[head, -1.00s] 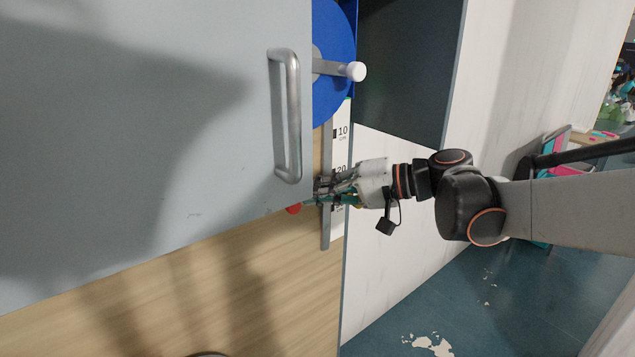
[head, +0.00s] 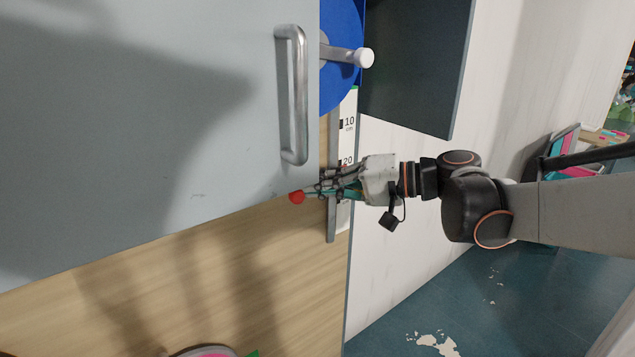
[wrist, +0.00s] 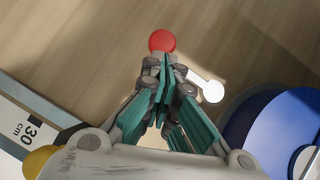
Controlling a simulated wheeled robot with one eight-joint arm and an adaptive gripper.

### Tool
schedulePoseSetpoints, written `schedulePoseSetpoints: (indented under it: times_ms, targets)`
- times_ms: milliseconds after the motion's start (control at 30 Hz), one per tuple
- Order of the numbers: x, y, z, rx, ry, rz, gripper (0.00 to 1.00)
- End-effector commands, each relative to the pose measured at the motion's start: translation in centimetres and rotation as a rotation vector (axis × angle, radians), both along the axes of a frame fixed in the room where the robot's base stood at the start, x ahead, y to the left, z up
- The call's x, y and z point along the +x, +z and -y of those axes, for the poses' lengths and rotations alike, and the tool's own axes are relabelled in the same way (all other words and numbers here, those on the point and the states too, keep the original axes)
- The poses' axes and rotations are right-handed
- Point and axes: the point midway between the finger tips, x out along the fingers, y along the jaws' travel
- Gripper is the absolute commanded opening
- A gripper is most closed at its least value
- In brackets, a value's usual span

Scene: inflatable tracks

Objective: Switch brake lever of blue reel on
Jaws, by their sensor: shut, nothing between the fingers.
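The blue reel (head: 342,85) shows at the top of the head view, partly hidden behind a grey panel; it has a grey crank with a white knob (head: 364,58). A red ball (head: 296,197), which looks like the brake lever's end, sits at the panel's lower corner. The rest of that lever is hidden. My gripper (head: 320,190) is shut and empty, its fingertips close beside the red ball. In the wrist view the red ball (wrist: 162,40) lies just past my fingertips (wrist: 165,68); I cannot tell whether they touch. The blue reel (wrist: 255,128) is at the right there.
The grey panel (head: 150,120) with a metal handle (head: 294,95) fills the left. A white ruler strip (head: 347,125) runs behind my fingers. A wooden surface (head: 230,270) lies below, and a dark panel (head: 415,60) stands at upper right.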

Motion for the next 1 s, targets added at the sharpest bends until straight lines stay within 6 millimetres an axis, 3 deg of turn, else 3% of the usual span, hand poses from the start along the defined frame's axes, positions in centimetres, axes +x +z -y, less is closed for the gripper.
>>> schedulePoseSetpoints:
  times_ms: [467,1000]
  targets:
    - [-1.4,-1.5,-2.1,0.256,0.002,-0.173,0.0]
    - [-3.8,-0.8,-5.5,0.675,0.004,-0.457,0.0]
